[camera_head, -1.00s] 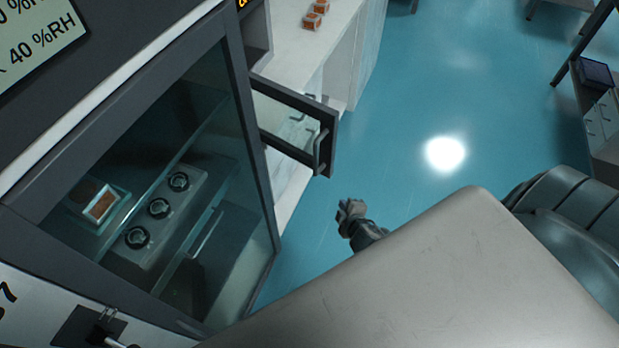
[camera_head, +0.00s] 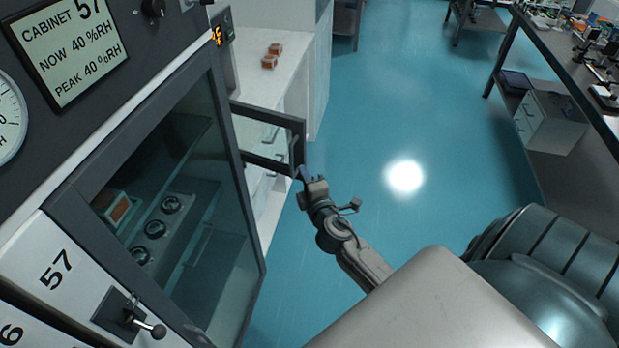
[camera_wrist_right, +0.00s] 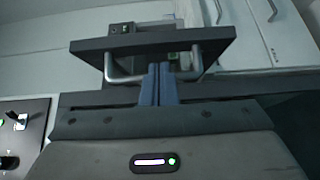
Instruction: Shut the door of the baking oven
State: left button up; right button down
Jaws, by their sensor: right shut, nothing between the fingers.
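The baking oven (camera_head: 229,62), with a small orange display, stands behind the dark cabinet, partly hidden by it. Its dark-framed glass door (camera_head: 258,133) stands open, sticking out over the aisle; it also shows in the right wrist view (camera_wrist_right: 150,43). The bar handle (camera_head: 294,150) is on the door's outer end and spans the wrist view as a U-shaped bar (camera_wrist_right: 124,79). My right gripper (camera_head: 305,175) is shut and empty. Its blue fingertips (camera_wrist_right: 160,75) are at the middle of the handle; I cannot tell if they touch it. My left gripper is out of view.
Humidity cabinet 57 (camera_head: 55,200), with a glass front, fills the left side close by. A white bench (camera_head: 275,90) with small orange-and-white boxes (camera_head: 270,60) lies behind the door. The blue floor (camera_head: 400,120) is clear to the right, up to a dark table (camera_head: 570,60).

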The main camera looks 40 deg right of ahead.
aim_at(295, 155)
jog(key=shift+p+x, duration=0.45)
jog(key=shift+x, duration=1.55)
jog(key=shift+w, duration=0.1)
